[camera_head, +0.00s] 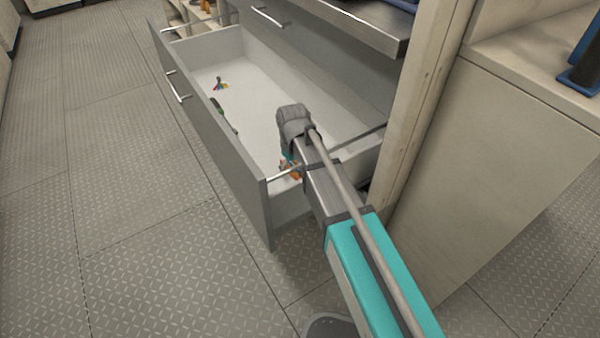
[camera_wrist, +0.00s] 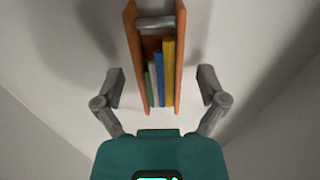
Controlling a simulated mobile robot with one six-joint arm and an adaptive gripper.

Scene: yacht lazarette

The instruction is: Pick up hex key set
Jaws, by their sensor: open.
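The hex key set (camera_wrist: 129,45), an orange folding holder with green, grey, blue and yellow keys inside, lies on the white drawer floor in the wrist view. Its top end runs out of the frame. My gripper (camera_wrist: 161,88) is open, with one finger on each side of the set and a visible gap on both sides. I cannot tell how high the fingertips are above the floor. In the head view, an orange part of the set (camera_head: 291,170) shows at the drawer's near end, mostly hidden by my arm and the drawer edge.
The open grey drawer (camera_head: 215,135) has raised walls around the set. A pale post (camera_head: 425,110) and cabinet (camera_head: 490,150) stand right of my arm. Open floor lies left.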

